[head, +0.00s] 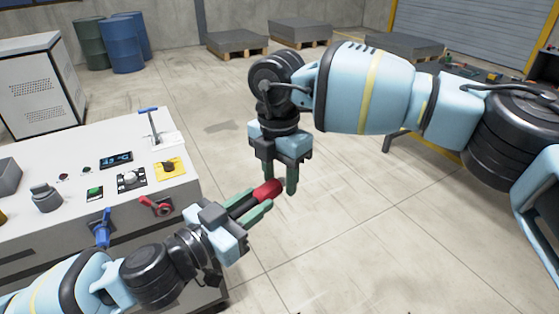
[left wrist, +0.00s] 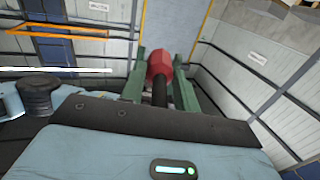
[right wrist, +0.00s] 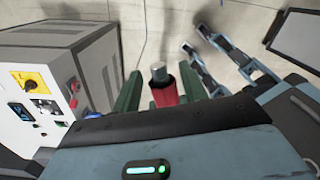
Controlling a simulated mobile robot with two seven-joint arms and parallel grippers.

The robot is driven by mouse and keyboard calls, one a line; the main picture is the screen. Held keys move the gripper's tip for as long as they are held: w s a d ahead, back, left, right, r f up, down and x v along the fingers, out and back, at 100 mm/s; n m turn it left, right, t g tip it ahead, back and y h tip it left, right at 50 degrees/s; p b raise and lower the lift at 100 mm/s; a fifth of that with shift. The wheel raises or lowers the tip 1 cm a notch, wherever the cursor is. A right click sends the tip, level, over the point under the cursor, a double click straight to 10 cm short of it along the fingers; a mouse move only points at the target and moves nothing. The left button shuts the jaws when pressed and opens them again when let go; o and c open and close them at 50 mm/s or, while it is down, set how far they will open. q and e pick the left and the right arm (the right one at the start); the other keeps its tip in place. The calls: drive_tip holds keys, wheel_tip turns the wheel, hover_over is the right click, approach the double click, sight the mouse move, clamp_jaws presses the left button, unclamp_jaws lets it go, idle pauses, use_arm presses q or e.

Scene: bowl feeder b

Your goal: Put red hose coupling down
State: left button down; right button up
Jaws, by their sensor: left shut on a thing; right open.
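The red hose coupling (head: 268,189) has a red head on a dark shaft. My left gripper (head: 255,203) is shut on it, with the red end sticking out past the green fingertips; the left wrist view shows it between those fingers (left wrist: 159,66). My right gripper (head: 280,183) is open and points down at the red end. In the right wrist view the red body with a grey tip (right wrist: 165,92) appears between the open green fingers. Whether the right fingers touch it I cannot tell. The coupling is held in the air, above the floor.
A white control bench (head: 75,225) with knobs, a red-handled valve (head: 157,207) and a blue-handled valve (head: 101,230) stands at the left. A grey cabinet (head: 42,85), blue drums (head: 122,45) and pallets (head: 237,42) are behind. The floor in the middle is clear.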

drive_tip(key=shift+f, duration=0.2)
drive_tip(key=c, duration=0.7)
use_arm(q)
drive_tip(key=c, duration=1)
unclamp_jaws()
use_arm(e)
drive_tip(key=shift+c, duration=0.5)
use_arm(q)
drive_tip(key=shift+o, duration=0.2)
drive_tip(key=shift+s+a, duration=0.1)
drive_tip(key=v, duration=0.7)
